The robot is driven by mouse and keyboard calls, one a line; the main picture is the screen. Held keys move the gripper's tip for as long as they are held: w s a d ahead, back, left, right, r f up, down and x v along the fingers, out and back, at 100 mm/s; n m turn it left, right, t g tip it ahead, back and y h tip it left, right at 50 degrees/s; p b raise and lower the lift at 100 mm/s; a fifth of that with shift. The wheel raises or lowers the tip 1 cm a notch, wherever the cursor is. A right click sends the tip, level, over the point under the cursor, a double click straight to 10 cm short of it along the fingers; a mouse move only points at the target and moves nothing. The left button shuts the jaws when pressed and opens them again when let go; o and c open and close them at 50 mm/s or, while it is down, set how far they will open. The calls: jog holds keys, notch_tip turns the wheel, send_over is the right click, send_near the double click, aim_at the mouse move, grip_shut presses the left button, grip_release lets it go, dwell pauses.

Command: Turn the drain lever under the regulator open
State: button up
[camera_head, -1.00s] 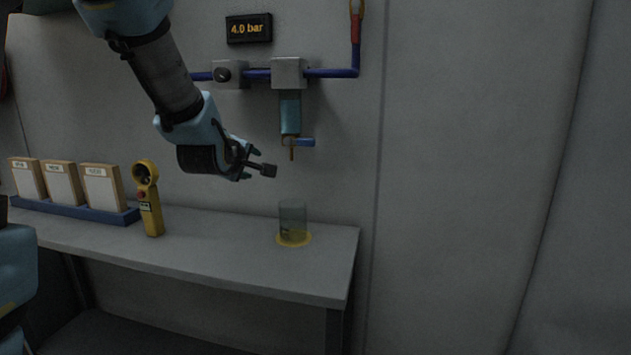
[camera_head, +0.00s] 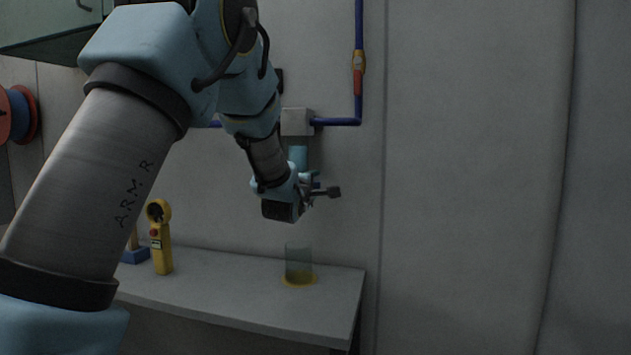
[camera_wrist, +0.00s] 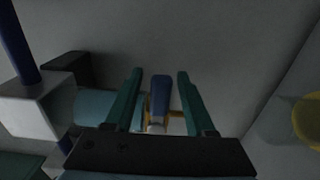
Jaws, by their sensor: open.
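The drain lever (camera_wrist: 160,92) is a small blue bar below the regulator's blue-green bowl (camera_wrist: 105,106). In the wrist view it stands between the two fingers of my gripper (camera_wrist: 158,82), with a visible gap on each side. My gripper is open and not closed on it. In the head view my gripper (camera_head: 322,186) is just below the regulator (camera_head: 297,121), a grey block on a blue pipe. The bowl (camera_head: 298,157) shows above my wrist there. The lever is mostly hidden by my gripper in that view.
A clear cup (camera_head: 298,262) stands on a yellow ring (camera_head: 314,281) on the grey bench (camera_head: 215,285), under my gripper. A yellow handheld device (camera_head: 161,240) stands further left. A blue pipe with a red and yellow fitting (camera_head: 358,75) runs up the wall at right.

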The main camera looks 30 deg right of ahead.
jog(key=shift+w+d, duration=0.3)
jog(key=shift+w, duration=0.1)
grip_shut()
dwell(1.3)
